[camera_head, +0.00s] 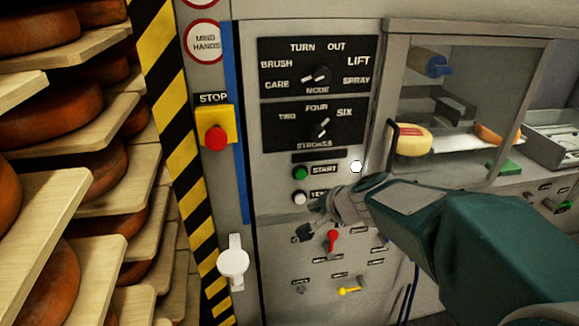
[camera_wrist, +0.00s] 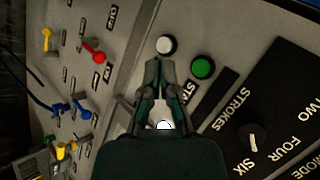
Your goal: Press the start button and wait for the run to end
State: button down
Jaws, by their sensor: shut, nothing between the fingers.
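The green start button (camera_head: 300,172) sits left of the START label on the grey panel. It also shows in the wrist view (camera_wrist: 202,67), right of my fingertips and uncovered. A white button (camera_head: 299,198) lies just below it; its label is partly hidden by my gripper. In the wrist view the white button (camera_wrist: 166,45) is just beyond my fingertips. My gripper (camera_head: 312,224) is shut and empty, in front of the panel below the two buttons. Contact with the panel cannot be told. A white lamp-like spot (camera_head: 356,166) is right of the START label.
A red stop button (camera_head: 216,138) on a yellow box is at the left. MODE (camera_head: 316,77) and STROKES (camera_head: 320,128) knobs are above. Red (camera_head: 332,240) and yellow (camera_head: 349,291) levers are below. Cheese shelves (camera_head: 60,200) stand left; a windowed chamber with a cheese wheel (camera_head: 412,139) is right.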

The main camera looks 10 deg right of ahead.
aim_at(301, 174)
jog(key=shift+w, duration=0.2)
jog(key=shift+w, duration=4.4)
jog(key=shift+w, duration=0.1)
jog(key=shift+w, duration=0.25)
